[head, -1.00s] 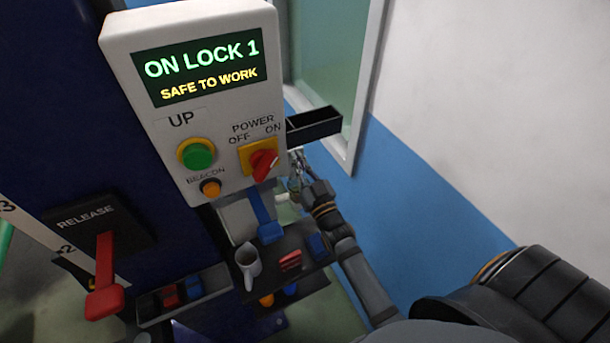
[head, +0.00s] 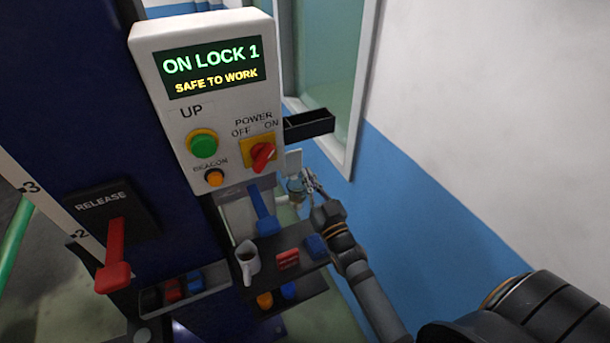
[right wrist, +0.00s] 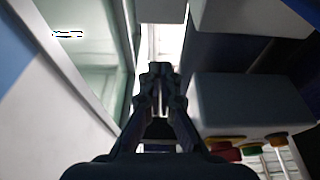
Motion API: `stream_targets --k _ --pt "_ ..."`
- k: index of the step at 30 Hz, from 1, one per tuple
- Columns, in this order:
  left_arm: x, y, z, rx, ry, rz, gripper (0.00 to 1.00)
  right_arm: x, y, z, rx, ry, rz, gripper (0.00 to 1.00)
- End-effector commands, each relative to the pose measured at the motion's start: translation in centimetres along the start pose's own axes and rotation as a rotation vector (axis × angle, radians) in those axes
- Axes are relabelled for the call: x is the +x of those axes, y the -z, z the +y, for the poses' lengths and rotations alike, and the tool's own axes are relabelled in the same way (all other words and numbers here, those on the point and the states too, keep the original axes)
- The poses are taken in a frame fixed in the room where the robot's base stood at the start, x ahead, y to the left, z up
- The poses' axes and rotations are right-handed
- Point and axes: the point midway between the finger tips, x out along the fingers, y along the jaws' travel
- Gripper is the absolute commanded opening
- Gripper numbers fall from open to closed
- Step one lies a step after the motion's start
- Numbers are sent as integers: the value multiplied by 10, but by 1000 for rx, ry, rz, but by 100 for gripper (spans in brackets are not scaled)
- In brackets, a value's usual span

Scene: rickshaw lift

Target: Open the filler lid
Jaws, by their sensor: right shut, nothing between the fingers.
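The filler (head: 297,187) is a small, pale, round part behind the control box, at the box's lower right in the head view. A pale flat flap (head: 294,162), which looks like its lid, stands raised at its back; the hinge is too small to make out. My right gripper (head: 308,179) is shut and empty just to the right of the filler. Whether it touches the filler or flap I cannot tell. In the right wrist view my right gripper (right wrist: 160,75) is closed, and the filler cannot be made out. My left gripper is not in view.
The control box (head: 212,100) reads "ON LOCK 1, SAFE TO WORK". A black tray (head: 310,122) juts out above the filler. A blue-and-white wall stands right.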

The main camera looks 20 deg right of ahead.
Motion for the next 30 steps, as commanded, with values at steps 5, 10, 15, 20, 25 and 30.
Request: stream_targets --k 5,10,15,20,25,30 --pt "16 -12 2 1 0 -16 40 -36 4 0 -1 1 -2 0" --pt "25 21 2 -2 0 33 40 -63 12 0 0 1 -1 0" --pt "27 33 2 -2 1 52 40 -73 18 0 0 0 0 0" --pt "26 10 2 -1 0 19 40 -73 19 0 0 0 1 0" --pt "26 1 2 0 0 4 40 -72 16 0 -1 0 -16 0" --pt "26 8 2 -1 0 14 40 -74 -25 3 -18 -3 -281 0"
